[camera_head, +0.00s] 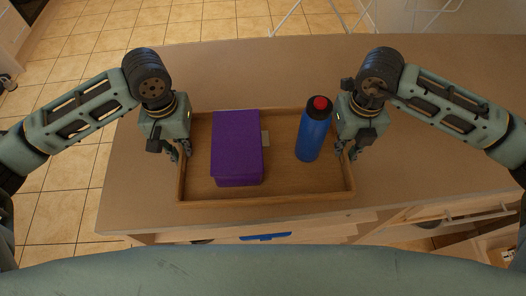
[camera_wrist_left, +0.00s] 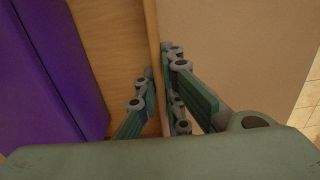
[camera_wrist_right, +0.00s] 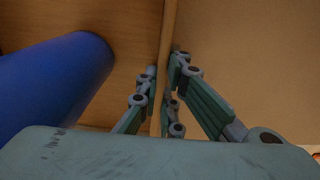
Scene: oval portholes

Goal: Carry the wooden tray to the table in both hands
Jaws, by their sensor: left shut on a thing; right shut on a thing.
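The wooden tray (camera_head: 272,201) lies on a wooden-topped surface in the head view. It carries a purple box (camera_head: 237,148) on its left part and a blue bottle with a red cap (camera_head: 313,134), standing upright, on its right part. My left gripper (camera_head: 180,153) is shut on the tray's left rim; the left wrist view shows its fingers (camera_wrist_left: 160,88) on both sides of the rim. My right gripper (camera_head: 348,150) is shut on the right rim; the right wrist view shows its fingers (camera_wrist_right: 165,85) on both sides of it. I cannot tell whether the tray touches the surface.
The wooden top (camera_head: 430,90) is bare to the right of and behind the tray. Drawers (camera_head: 430,216) are below its front edge, one apparently pulled out at the right. Tiled floor (camera_head: 75,190) shows to the left and behind. White metal legs (camera_head: 345,18) stand at the back.

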